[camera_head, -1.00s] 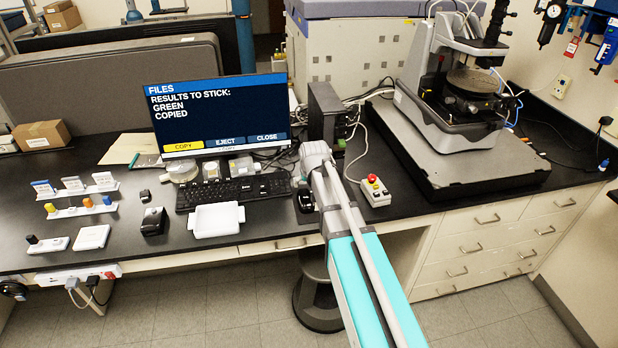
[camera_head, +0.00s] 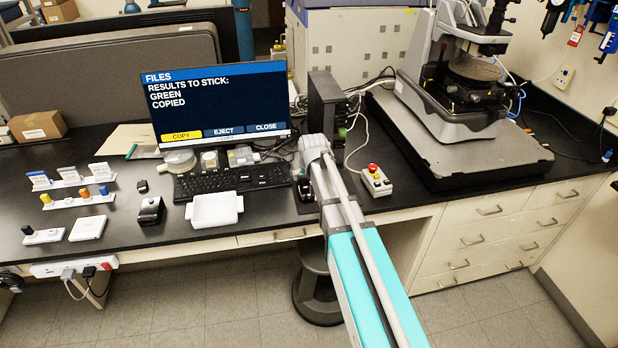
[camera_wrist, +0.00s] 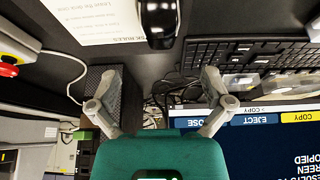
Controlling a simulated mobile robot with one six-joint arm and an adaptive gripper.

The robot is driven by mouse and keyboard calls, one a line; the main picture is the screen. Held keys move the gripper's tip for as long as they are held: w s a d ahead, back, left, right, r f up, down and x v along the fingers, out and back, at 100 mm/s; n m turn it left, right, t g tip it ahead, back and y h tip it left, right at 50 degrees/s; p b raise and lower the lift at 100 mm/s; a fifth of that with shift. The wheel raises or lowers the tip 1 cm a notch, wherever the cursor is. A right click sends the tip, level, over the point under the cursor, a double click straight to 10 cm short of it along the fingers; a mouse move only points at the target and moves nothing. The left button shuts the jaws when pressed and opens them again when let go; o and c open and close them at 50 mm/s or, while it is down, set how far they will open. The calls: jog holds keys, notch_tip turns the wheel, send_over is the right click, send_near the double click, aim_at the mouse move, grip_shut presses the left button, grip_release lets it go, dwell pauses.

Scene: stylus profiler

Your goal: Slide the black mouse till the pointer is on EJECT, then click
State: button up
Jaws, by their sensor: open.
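The black mouse (camera_wrist: 160,22) is at the top middle of the wrist view, beside a white printed sheet. My gripper (camera_wrist: 161,75) is open and empty, its two fingers spread below the mouse in that picture and apart from it. In the head view my arm covers most of that spot. The monitor (camera_head: 215,105) reads FILES, RESULTS TO STICK: GREEN COPIED. Its COPY button (camera_head: 181,136) is yellow; the EJECT button (camera_head: 224,131) and CLOSE button (camera_head: 266,127) are blue. I cannot make out a pointer. The monitor shows upside down in the wrist view (camera_wrist: 270,145).
The keyboard (camera_head: 222,182) lies left of my arm, with a white tray (camera_head: 215,210) in front. A red-button box (camera_head: 376,181) stands right of my arm. A dark upright unit (camera_head: 325,110) stands behind it. The profiler (camera_head: 460,110) fills the right bench.

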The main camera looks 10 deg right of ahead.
aim_at(306, 187)
jog(key=shift+b+x, duration=4.6)
jog(key=shift+x, duration=0.7)
jog(key=c, duration=1.1)
jog(key=shift+d, duration=3.8)
jog(key=o, duration=1.1)
jog(key=shift+r, duration=0.1)
